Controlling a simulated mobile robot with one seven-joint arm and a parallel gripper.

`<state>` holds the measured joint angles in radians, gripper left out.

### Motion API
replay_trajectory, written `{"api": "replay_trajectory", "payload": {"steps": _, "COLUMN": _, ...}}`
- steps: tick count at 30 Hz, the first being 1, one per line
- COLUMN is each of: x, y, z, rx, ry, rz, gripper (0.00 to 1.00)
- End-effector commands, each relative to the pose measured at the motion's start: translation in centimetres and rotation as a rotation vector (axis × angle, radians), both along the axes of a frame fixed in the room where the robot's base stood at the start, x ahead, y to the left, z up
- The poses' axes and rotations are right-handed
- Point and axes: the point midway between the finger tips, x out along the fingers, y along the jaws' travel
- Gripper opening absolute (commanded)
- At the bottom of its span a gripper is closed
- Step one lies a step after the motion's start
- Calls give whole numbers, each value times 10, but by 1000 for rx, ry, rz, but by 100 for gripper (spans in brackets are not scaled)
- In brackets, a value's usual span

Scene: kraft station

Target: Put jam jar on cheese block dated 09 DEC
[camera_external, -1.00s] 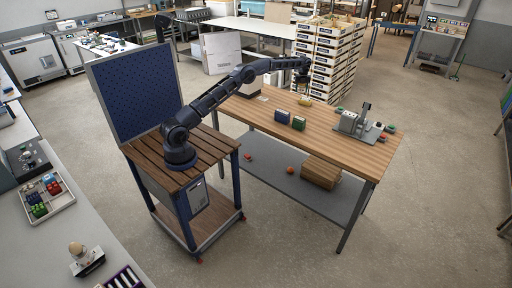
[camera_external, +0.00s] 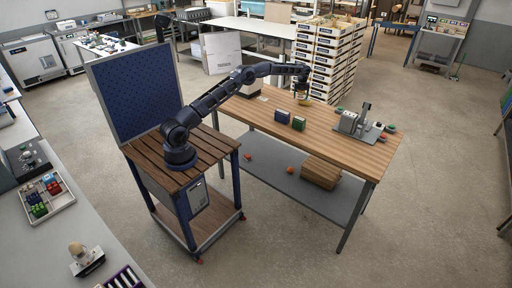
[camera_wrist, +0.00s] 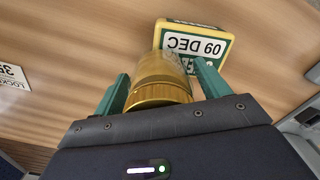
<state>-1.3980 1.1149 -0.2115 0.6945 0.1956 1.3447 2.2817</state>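The jam jar (camera_wrist: 161,80), with a gold lid and amber glass, lies between the two teal fingers of my gripper (camera_wrist: 160,88) in the wrist view. The fingers stand apart on either side of it, with a small gap showing at the right finger. The cheese block (camera_wrist: 197,45), yellow with a green face and a white 09 DEC label, is just beyond the jar, which partly covers it. In the external view my gripper (camera_external: 302,94) points down low over the far part of the wooden table, near a small yellowish thing (camera_external: 306,102). Finger contact is too small to see there.
A blue block (camera_external: 282,116) and a green block (camera_external: 298,122) stand nearer on the table (camera_external: 345,146). A grey device (camera_external: 352,122) stands at the right. A white card (camera_wrist: 12,77) lies left in the wrist view. Stacked crates (camera_external: 330,60) rise behind.

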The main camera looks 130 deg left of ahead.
Motion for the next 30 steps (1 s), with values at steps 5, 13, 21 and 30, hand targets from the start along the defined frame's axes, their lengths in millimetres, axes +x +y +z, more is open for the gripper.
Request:
{"api": "replay_trajectory", "payload": {"steps": 5, "x": 0, "y": 0, "z": 0, "rx": 0, "ry": 0, "rz": 0, "gripper": 79}}
{"api": "replay_trajectory", "payload": {"steps": 13, "x": 0, "y": 0, "z": 9, "rx": 0, "ry": 0, "rz": 0, "gripper": 79}}
{"api": "replay_trajectory", "payload": {"steps": 21, "x": 0, "y": 1, "z": 56, "rx": 2, "ry": -1, "rz": 0, "gripper": 79}}
{"api": "replay_trajectory", "payload": {"steps": 30, "x": 0, "y": 1, "z": 106, "rx": 1, "ry": 0, "rz": 0, "gripper": 79}}
